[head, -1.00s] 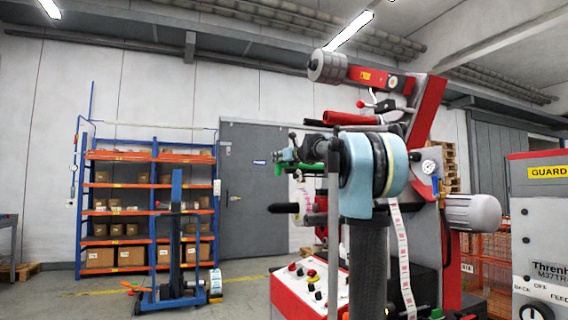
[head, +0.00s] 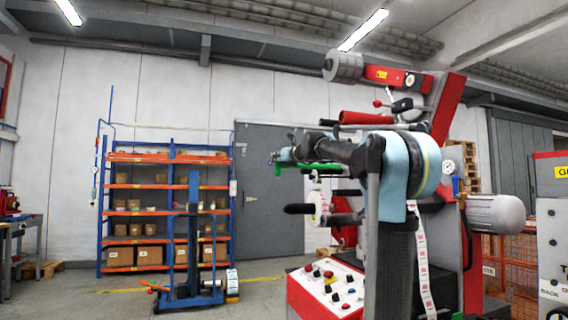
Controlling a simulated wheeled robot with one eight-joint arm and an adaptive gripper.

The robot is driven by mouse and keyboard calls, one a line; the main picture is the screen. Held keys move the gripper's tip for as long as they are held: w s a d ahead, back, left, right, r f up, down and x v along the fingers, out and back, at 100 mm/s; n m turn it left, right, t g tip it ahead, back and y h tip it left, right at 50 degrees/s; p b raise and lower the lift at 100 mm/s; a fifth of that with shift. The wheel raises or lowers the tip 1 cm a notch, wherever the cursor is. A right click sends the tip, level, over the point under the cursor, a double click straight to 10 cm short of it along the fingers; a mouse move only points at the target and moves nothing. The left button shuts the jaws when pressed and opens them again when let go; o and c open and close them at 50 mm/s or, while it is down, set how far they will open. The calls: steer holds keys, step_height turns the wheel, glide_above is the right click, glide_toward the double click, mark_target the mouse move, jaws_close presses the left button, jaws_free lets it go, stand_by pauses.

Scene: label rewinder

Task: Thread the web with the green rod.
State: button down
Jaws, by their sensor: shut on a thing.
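The label rewinder is a red and grey machine (head: 448,110) at the right, with a red and white control panel (head: 328,285) low in front. A white web with red print (head: 422,262) hangs down beside my arm. A shorter piece of printed web (head: 316,205) shows near a dark roller (head: 298,209). My gripper (head: 284,156) is small and seen from behind, left of the machine, in front of the grey door. It appears shut on the green rod (head: 318,169), which shows just below it. My arm hides the rewinder's middle and the web's upper run.
A blue and orange shelf with boxes (head: 135,213) and a blue lifting trolley (head: 193,245) stand at the left. A grey motor (head: 495,214) juts out at the right, near a grey cabinet (head: 552,230). A workbench (head: 20,235) stands far left. Floor between is clear.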

steer(key=s+a, duration=0.3)
steer(key=a, duration=0.6)
steer(key=shift+a, duration=0.2)
stand_by(0.3)
